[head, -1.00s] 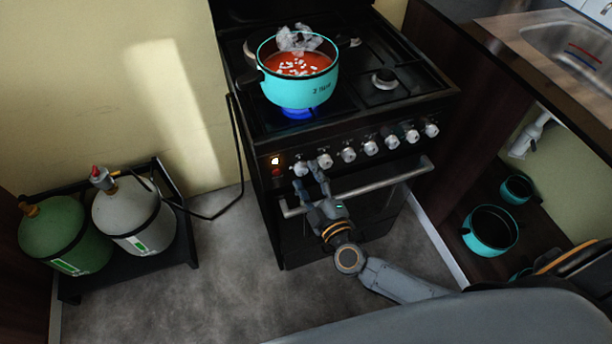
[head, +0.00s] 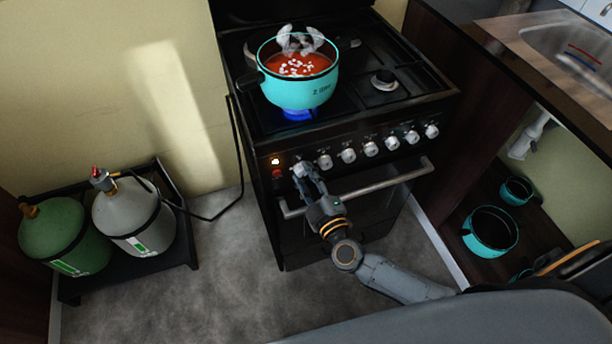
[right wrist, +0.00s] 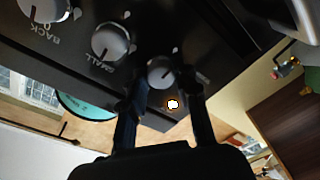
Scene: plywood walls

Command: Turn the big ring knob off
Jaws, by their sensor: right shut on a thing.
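The stove (head: 283,226) has a row of several light knobs along its front panel. My right gripper (head: 302,175) is shut on the leftmost knob (head: 301,167), beside the glowing indicator light. In the right wrist view my gripper (right wrist: 166,88) has its two dark fingers on either side of this knob (right wrist: 160,70); its label is not readable. The neighbouring knob (right wrist: 110,43) is marked SMALL, and the one beyond (right wrist: 45,8) is marked BACK. A blue flame (head: 298,113) burns under the turquoise pot (head: 300,90) of red soup. My left gripper is not in view.
The oven handle (head: 375,188) runs just below the knobs, close to my right gripper. Green (head: 52,230) and grey (head: 128,212) gas cylinders stand at left. A shelf with turquoise pots (head: 490,232) is at right. The floor (head: 215,290) before the stove is clear.

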